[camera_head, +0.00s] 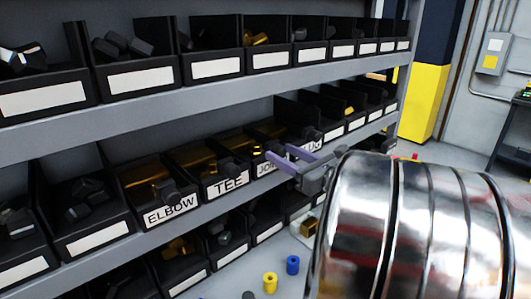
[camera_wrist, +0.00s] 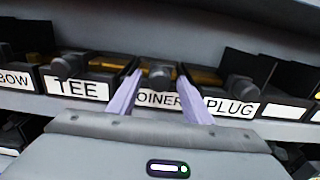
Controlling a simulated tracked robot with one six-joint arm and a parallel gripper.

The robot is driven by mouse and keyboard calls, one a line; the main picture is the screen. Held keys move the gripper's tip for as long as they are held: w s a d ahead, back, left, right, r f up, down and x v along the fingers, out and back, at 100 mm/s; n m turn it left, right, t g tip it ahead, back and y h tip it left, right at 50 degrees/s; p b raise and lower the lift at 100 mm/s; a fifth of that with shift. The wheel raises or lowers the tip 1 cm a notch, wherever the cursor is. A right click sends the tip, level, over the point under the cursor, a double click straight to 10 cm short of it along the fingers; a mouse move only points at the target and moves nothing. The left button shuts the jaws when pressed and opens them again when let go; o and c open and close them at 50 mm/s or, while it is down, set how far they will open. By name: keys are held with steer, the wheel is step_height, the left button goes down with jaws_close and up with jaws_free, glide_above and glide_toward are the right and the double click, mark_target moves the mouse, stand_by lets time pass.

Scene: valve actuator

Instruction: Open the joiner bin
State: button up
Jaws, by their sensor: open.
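The joiner bin (camera_wrist: 158,99) is a black bin with a white label and a dark round knob on its front. It sits on the middle shelf between the TEE bin (camera_wrist: 75,88) and the PLUG bin (camera_wrist: 231,106). In the head view the joiner bin (camera_head: 265,169) is partly covered by my gripper (camera_head: 281,161). My gripper, with two pale purple fingers, is open. In the wrist view my gripper (camera_wrist: 157,95) has a finger on each side of the joiner knob (camera_wrist: 158,74). I cannot tell whether either finger touches the knob.
The ELBOW bin (camera_head: 170,215) stands left of TEE. More bins fill the shelf above and the one below. A yellow cylinder (camera_head: 270,283) and a blue cylinder (camera_head: 293,265) stand below the shelves. A yellow and dark pillar (camera_head: 424,100) stands at the right.

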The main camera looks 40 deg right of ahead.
steer(key=shift+w, duration=0.8)
jaws_close()
